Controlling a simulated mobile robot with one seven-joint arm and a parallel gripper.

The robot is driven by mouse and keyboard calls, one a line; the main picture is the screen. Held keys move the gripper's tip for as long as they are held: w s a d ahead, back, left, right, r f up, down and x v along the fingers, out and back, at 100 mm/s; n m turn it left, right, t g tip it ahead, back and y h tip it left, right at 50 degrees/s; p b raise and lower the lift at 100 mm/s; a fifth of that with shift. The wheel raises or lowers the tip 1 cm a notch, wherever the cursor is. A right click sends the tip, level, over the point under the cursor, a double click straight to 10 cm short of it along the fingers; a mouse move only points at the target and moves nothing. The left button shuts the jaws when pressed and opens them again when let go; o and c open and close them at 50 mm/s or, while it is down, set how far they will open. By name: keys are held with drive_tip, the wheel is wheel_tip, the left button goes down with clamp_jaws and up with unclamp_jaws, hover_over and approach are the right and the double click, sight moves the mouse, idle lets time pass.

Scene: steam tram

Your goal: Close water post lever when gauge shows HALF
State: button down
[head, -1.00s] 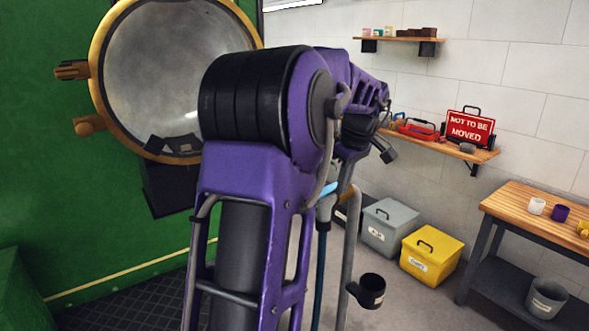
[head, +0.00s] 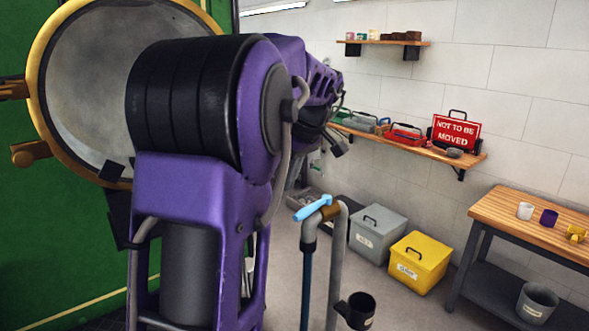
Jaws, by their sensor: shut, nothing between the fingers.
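The water post (head: 341,262) is a grey bent pipe in the lower middle of the head view. A light blue lever (head: 312,207) lies across its top, slightly tilted, beside a brass fitting (head: 331,212). A dark hose (head: 307,282) hangs down on the left side. No gauge with a readable HALF mark shows. My purple arm fills the left middle, and its far end reaches behind the upper joint toward the wall shelf. My gripper's fingers do not show. Nothing of mine visibly touches the lever.
A green wall (head: 70,215) with a brass-rimmed round disc (head: 85,85) stands left, partly behind my arm. A black cup (head: 357,310) is low beside the post. Grey (head: 377,234) and yellow (head: 419,263) boxes sit behind. A wooden bench (head: 500,212) stands right. A red sign (head: 456,133) says NOT TO BE MOVED.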

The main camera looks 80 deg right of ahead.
sight(312, 208)
drive_tip(key=shift+s+a+f, duration=0.2)
drive_tip(key=shift+s+f, duration=0.2)
drive_tip(key=shift+f, duration=0.35)
drive_tip(key=shift+s+a+f, duration=0.25)
drive_tip(key=shift+s+f, duration=0.1)
drive_tip(key=shift+f, duration=0.35)
drive_tip(key=shift+s+a+f, duration=0.2)
drive_tip(key=shift+s+f, duration=0.2)
drive_tip(key=shift+f, duration=0.35)
drive_tip(key=shift+s+a+n, duration=0.15)
drive_tip(key=shift+n, duration=0.15)
